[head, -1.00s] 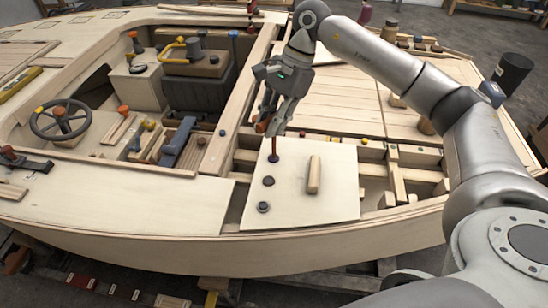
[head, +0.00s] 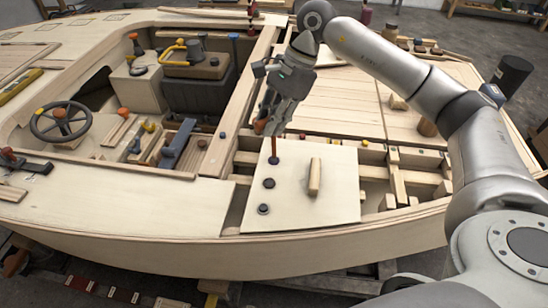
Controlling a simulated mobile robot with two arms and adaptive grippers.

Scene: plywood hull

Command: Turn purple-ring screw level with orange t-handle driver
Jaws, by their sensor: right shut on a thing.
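My right gripper (head: 271,118) is shut on the orange T-handle driver (head: 260,127) above the pale hatch panel (head: 322,205). The tip and that screw's head overlap, so I cannot tell how level the screw sits. The middle screw (head: 268,183) and the nearest screw (head: 263,209) stand clear of the gripper. Ring colours are too small to read surely. My left gripper is out of view.
A wooden handle block (head: 314,177) stands on the panel right of the screws. Open framed bays (head: 375,172) lie to the panel's right. A cockpit with a steering wheel (head: 61,120) is on the left. The plywood deck (head: 120,195) at front left is mostly clear.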

